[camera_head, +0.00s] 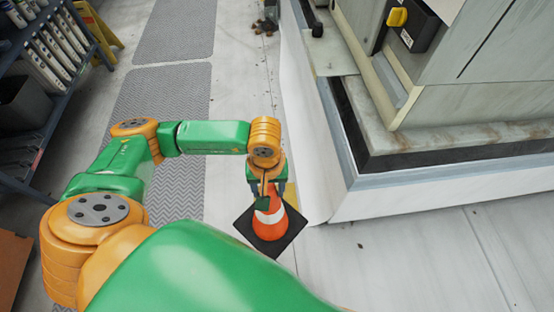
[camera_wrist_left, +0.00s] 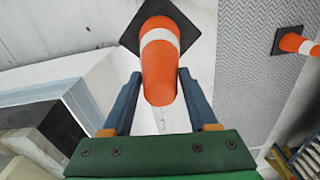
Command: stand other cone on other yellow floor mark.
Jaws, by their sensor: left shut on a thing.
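An orange and white cone (camera_head: 268,228) with a square black base is upright in the head view. My left gripper (camera_head: 267,188) is above it, shut on its top. In the left wrist view the same cone (camera_wrist_left: 158,75) lies between the two fingers of the left gripper (camera_wrist_left: 158,88). I cannot tell whether its base touches the floor. A yellow floor mark (camera_head: 290,194) shows just behind the cone, partly hidden by cone and gripper. A second cone (camera_wrist_left: 294,42) stands on the patterned mat at the right of the left wrist view. My right gripper is out of view.
A large grey cooler unit (camera_head: 480,90) on a white curb (camera_head: 440,204) stands close on the right. Grey patterned mats (camera_head: 165,92) run along the left. A shelf rack (camera_head: 50,125) and a yellow frame (camera_head: 96,30) stand at the far left. Pale floor is clear at lower right.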

